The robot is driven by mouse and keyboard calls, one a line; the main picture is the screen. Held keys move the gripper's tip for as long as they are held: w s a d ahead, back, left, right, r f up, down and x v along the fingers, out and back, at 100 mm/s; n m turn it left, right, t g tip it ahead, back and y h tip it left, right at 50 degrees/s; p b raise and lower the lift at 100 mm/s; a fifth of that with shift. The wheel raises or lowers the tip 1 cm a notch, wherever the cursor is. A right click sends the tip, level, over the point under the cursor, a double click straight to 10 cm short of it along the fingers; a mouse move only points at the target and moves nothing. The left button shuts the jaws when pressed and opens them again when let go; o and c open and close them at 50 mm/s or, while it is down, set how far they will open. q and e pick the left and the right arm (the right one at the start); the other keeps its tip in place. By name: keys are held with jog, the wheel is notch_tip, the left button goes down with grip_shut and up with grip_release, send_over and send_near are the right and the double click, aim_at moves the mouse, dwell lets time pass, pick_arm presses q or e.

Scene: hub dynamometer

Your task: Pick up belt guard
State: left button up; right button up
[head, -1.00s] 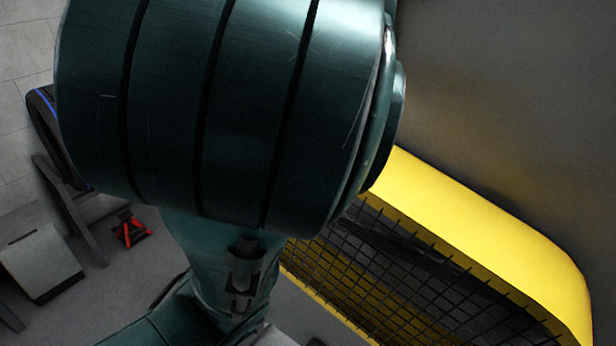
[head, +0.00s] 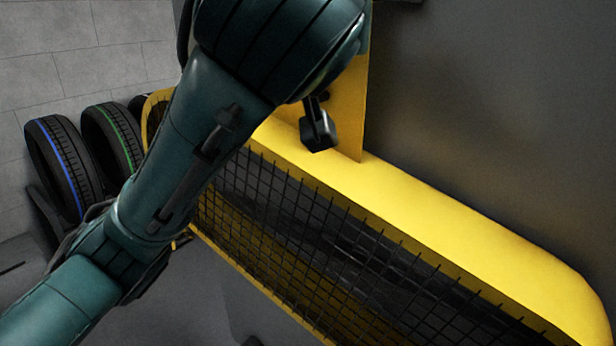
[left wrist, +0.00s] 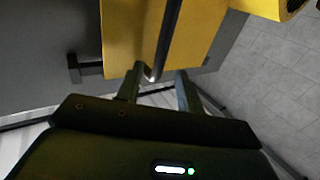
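The belt guard (head: 450,226) is a long yellow cover with a black mesh side, running diagonally across the head view against a grey surface. A yellow plate (head: 352,95) stands up at its upper part. In the left wrist view a yellow panel (left wrist: 122,40) fills the top, with a dark bar (left wrist: 168,35) crossing it. My left gripper (left wrist: 161,88) is open, its fingers apart on either side of the bar's lower end; I cannot tell whether they touch it. In the head view my left arm covers part of the guard and hides most of the gripper. My right gripper is not in view.
Tyres with a blue stripe (head: 62,165) and a green stripe (head: 112,135) stand at the left by a pale block wall (head: 75,65). A black fitting (left wrist: 82,68) juts out beside the yellow panel. Tiled floor (left wrist: 262,75) shows at right.

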pick_arm(q)
jog(key=w, duration=0.2)
jog(key=w+p, duration=0.1)
jog(key=w, duration=0.1)
jog(key=shift+w+d, duration=0.2)
jog(key=shift+w, duration=0.1)
grip_shut()
dwell(1.1)
jog(key=shift+r, duration=0.15)
